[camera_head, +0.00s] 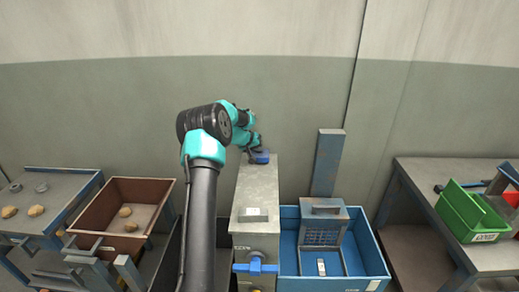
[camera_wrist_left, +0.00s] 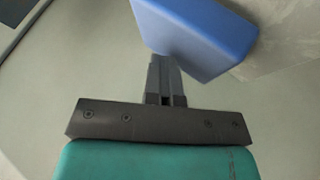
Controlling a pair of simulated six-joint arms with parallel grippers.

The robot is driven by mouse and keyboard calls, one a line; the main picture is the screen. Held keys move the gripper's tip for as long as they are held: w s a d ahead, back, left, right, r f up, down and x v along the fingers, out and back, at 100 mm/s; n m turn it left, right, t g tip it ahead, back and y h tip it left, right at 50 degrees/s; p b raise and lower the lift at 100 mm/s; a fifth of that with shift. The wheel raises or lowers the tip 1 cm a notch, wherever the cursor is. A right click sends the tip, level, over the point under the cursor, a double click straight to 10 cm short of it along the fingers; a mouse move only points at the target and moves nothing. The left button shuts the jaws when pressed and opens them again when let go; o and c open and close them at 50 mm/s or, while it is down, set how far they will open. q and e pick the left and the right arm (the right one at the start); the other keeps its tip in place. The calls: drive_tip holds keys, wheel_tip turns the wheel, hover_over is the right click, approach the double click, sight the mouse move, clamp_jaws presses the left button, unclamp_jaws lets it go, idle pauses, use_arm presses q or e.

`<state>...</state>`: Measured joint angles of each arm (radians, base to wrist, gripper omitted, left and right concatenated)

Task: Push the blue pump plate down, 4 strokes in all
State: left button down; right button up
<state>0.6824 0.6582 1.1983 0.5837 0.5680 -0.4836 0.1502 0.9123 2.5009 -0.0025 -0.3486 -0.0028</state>
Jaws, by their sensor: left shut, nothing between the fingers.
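The blue pump plate (camera_head: 260,158) is at the far end of the grey metal box, partly hidden by my left arm. In the left wrist view the blue plate (camera_wrist_left: 200,38) is large, at the top centre. My left gripper (camera_head: 254,148) reaches over from the front and is at the plate. In the wrist view its fingers (camera_wrist_left: 163,62) are shut together and empty, with their tips right beside the plate's edge. I cannot tell whether they touch it. My right gripper is not in view.
The grey box (camera_head: 258,190) has a blue valve handle (camera_head: 255,265) on its front. A brown tray (camera_head: 150,188) with lumps stands left. A green crate (camera_head: 462,212) sits on the right table.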

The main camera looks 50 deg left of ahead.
use_arm(q)
drive_tip(key=shift+r, duration=2)
drive_tip(key=shift+r, duration=2.5)
drive_tip(key=shift+r, duration=0.1)
wheel_tip(320, 180, up, 4)
drive_tip(key=shift+f, duration=0.15)
drive_tip(key=shift+f, duration=0.1)
drive_tip(key=shift+f, duration=4.35)
